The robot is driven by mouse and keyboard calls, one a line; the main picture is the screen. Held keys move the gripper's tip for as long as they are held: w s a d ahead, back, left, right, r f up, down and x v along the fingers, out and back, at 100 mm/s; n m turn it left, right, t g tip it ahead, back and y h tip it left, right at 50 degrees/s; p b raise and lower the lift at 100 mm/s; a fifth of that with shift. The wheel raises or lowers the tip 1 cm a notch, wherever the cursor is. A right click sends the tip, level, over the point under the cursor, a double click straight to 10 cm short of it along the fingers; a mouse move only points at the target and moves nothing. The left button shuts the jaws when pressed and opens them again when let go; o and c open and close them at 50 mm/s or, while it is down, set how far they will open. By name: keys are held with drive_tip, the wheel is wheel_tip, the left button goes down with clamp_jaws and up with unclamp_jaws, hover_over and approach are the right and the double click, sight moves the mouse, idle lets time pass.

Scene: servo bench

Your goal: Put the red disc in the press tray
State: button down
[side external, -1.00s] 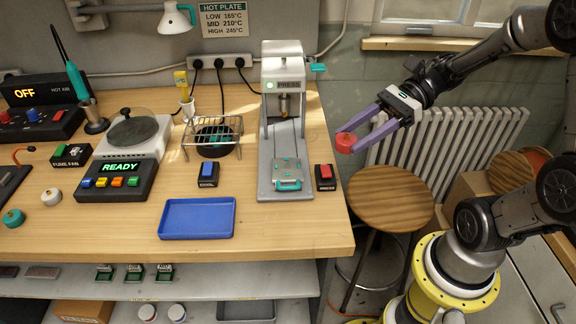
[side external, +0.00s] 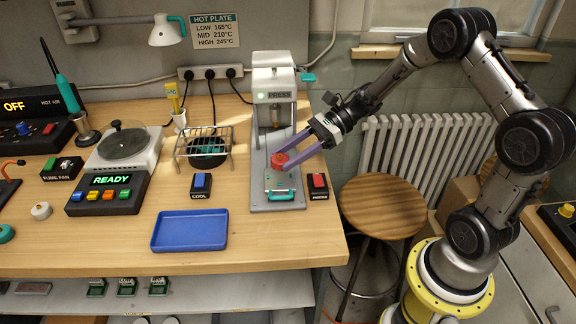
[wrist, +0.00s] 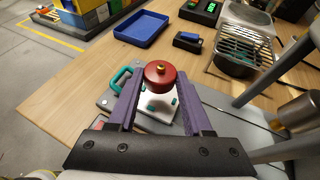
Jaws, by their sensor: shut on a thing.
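The red disc (side external: 280,160) is between the purple fingers of my gripper (side external: 287,158), which is shut on it. In the wrist view the disc (wrist: 160,75) shows a small brass-coloured knob on top, between the fingertips (wrist: 165,85). The press tray (side external: 280,183), a pale plate with teal fittings and a teal front handle, sits on the base of the press (side external: 274,90). The disc is over the rear part of the tray in the side view. The tray (wrist: 158,107) shows below the disc in the wrist view. Whether they touch I cannot tell.
The press column stands close behind the gripper. A red-button box (side external: 318,186) is right of the press base and a blue-button COOL box (side external: 201,185) left of it. A blue tray (side external: 190,230) lies at the front. A wire rack (side external: 204,147) stands further left.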

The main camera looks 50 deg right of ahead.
sight(291, 173)
drive_tip(key=shift+w+f, duration=0.1)
drive_tip(key=shift+f, duration=1.65)
drive_tip(key=shift+c, duration=1.6)
unclamp_jaws()
drive_tip(key=shift+f, duration=0.1)
drive_tip(key=shift+d+r, duration=0.3)
drive_tip(key=shift+d, duration=0.05)
drive_tip(key=v, duration=1.1)
drive_tip(key=shift+d+r, duration=0.1)
drive_tip(key=shift+r, duration=0.05)
